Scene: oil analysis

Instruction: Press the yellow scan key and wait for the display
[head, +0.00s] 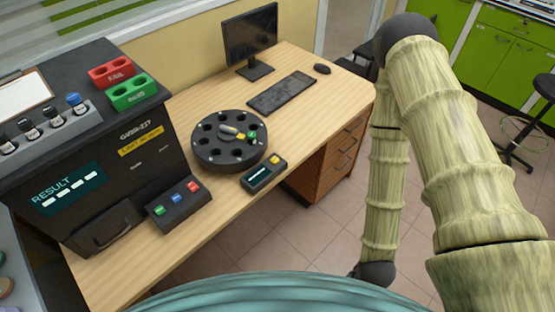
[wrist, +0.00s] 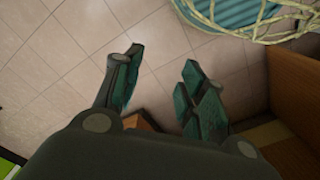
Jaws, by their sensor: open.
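A small dark scanner box (head: 264,174) sits near the front edge of the wooden desk. The yellow key (head: 275,160) is on its upper right, and a small lit display (head: 258,175) is on its front; its text is too small to read. My gripper (wrist: 162,65) is open and empty in the wrist view, with two teal-padded fingers apart above the tiled floor. It is away from the key, which does not show in the wrist view. In the head view my arm hangs down right of the desk, and the gripper cannot be made out.
A round black carousel (head: 230,154) stands behind the scanner box. Left is a dark analyzer (head: 112,178) with a RESULT screen (head: 68,190) showing dashes, and a panel (head: 178,210) of coloured buttons. A keyboard (head: 282,93) and monitor (head: 250,36) are farther back. Tiled floor (head: 285,235) is clear.

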